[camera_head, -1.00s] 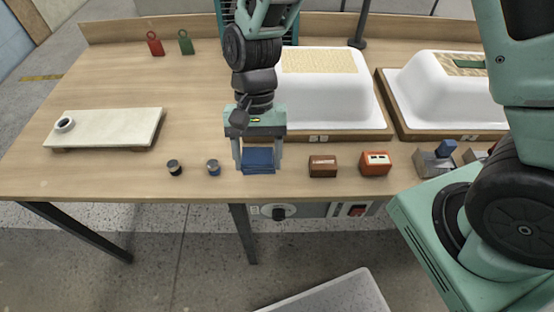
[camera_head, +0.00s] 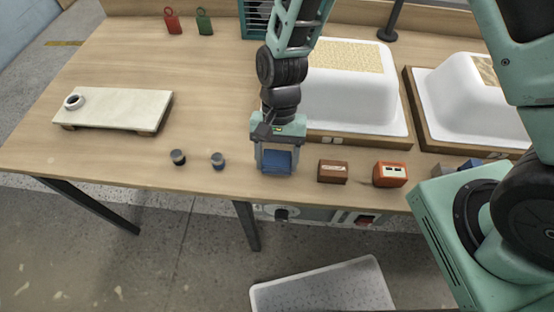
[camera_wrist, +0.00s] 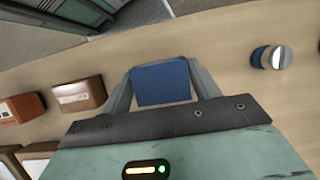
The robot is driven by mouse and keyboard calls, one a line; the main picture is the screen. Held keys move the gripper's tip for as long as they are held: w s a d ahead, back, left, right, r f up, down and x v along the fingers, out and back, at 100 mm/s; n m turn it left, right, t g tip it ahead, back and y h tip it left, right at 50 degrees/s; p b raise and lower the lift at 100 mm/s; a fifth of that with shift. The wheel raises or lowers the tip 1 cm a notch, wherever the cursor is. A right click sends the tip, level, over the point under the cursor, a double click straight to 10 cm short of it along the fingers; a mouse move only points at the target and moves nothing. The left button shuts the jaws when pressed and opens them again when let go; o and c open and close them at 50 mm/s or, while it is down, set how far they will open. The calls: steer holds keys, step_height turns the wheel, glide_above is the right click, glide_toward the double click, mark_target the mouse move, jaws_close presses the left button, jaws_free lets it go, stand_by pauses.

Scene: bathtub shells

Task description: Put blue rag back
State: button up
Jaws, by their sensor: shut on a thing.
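The blue rag (camera_head: 278,162) is a folded blue block between the fingers of my gripper (camera_head: 275,168), near the front edge of the table. In the wrist view the blue rag (camera_wrist: 161,83) fills the space between the two grey fingers of my gripper (camera_wrist: 163,85), which are shut on it. The fingers point down. I cannot tell whether the rag touches the tabletop.
A brown block (camera_head: 332,171) and an orange block (camera_head: 389,174) stand right of my gripper; two small dark jars, one of them here (camera_head: 217,160), stand left. White tub shells (camera_head: 350,95) lie behind. A pale board (camera_head: 118,110) is at the left. A pale bin (camera_head: 325,290) is on the floor.

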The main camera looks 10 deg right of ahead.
steer(key=shift+f, duration=0.95)
steer(key=shift+f, duration=0.15)
steer(key=o, duration=0.9)
steer(key=shift+o, duration=0.2)
steer(key=shift+r, duration=0.25)
steer(key=b+v, duration=0.1)
steer(key=v, duration=1.1)
step_height(320, 180, up, 7)
steer(key=n+t, duration=0.2)
steer(key=n, duration=0.3)
glide_above(287, 162)
steer(key=s+d+r+n+t, duration=0.2)
steer(key=s+d+r+n, duration=0.2)
steer(key=s+n, duration=0.2)
steer(key=s, duration=0.2)
steer(key=shift+s+n+h, duration=0.3)
steer(key=shift+s+h, duration=0.05)
steer(key=shift+h, duration=0.05)
